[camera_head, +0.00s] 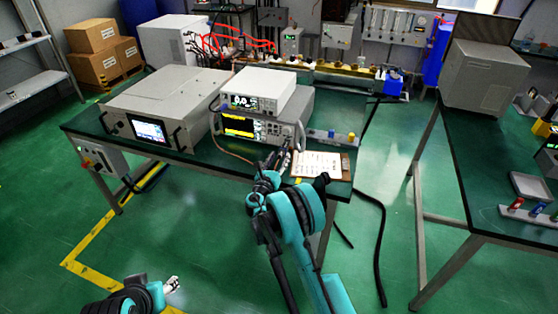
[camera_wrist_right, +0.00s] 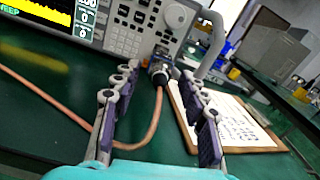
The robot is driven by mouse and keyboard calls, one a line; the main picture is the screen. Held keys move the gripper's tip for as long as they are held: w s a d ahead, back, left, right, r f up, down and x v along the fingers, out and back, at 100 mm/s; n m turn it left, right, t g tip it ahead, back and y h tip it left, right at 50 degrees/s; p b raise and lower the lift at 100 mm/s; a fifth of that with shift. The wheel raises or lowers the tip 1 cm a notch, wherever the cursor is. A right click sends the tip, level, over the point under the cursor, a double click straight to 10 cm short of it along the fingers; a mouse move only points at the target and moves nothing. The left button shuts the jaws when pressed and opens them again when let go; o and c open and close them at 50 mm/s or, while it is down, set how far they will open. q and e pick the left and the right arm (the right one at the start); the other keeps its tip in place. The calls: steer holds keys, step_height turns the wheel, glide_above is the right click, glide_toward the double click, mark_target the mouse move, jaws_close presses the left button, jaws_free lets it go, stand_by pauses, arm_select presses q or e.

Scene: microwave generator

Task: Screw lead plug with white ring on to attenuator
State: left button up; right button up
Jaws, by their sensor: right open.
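A copper-coloured lead (camera_wrist_right: 155,118) runs across the table in the right wrist view and bends up to a dark plug (camera_wrist_right: 160,77) at the instrument's lower front. A small metal fitting (camera_wrist_right: 158,64) sits at the plug's upper end; I cannot tell whether it is the attenuator or whether they are joined. No white ring can be made out. My right gripper (camera_wrist_right: 160,72) is open, its fingers on either side of the plug, apart from it. In the head view my right gripper (camera_head: 281,158) hides the plug. My left gripper (camera_head: 172,285) is low over the floor, too small to read.
The oscilloscope-like instrument (camera_head: 262,133) carries a white meter (camera_head: 258,90). A grey box with a screen (camera_head: 165,105) stands to its left. A clipboard (camera_head: 319,164) lies to the right of my right gripper.

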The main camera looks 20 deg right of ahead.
steer(key=shift+c, duration=0.4)
jaws_close()
